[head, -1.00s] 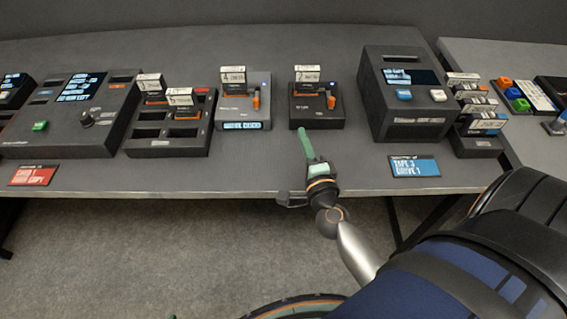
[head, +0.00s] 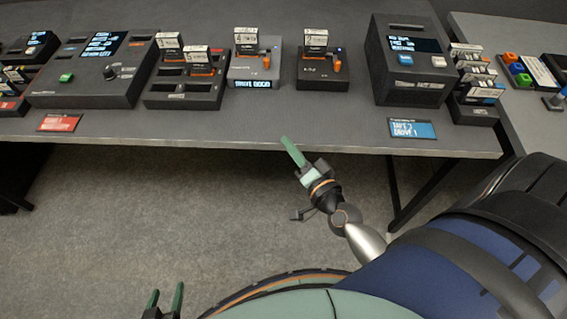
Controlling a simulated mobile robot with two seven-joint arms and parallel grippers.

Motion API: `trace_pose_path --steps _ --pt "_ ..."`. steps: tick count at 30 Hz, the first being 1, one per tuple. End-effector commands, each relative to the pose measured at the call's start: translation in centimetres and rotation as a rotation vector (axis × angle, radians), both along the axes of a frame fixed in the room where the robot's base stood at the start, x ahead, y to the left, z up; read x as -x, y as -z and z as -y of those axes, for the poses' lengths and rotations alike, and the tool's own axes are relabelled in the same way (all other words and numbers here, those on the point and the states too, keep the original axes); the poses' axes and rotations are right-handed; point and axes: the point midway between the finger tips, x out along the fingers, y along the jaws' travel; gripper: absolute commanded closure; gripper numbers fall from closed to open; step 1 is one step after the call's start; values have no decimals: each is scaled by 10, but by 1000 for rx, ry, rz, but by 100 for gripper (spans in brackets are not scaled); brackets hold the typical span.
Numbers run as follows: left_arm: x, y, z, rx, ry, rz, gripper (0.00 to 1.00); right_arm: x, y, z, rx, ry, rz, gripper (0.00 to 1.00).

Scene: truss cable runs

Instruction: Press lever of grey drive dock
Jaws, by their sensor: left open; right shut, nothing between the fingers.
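The grey drive dock (head: 240,77) stands on the table in the head view, lighter than its neighbours, with a lit display strip on its front. A white-labelled cartridge (head: 246,37) stands upright in it. Its orange lever (head: 266,62) is at its right side; its exact angle is too small to tell. My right gripper (head: 292,150) is shut and empty, in front of the table edge, below and right of the grey dock and touching nothing. My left gripper (head: 165,300) is open and empty at the bottom left, over the floor, well away from the table.
A black dock (head: 315,82) with a cartridge and orange lever stands just right of the grey one. A cartridge rack (head: 183,98) is close on its left. A large console (head: 410,85) stands further right. The tabletop (head: 250,120) before the docks is clear.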

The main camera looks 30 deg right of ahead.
Motion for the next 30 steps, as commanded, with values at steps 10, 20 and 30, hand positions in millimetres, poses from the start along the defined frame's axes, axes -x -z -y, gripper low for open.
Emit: trace_pose_path --steps 10,20,30 --pt "-1 -9 0 0 0 2 40 23 26 -32 243 -168 -111 100" --pt "-1 -10 0 0 0 2 40 26 31 -36 275 -190 -127 100" --pt "-1 -10 0 1 0 3 40 26 30 -35 273 -189 -125 100"
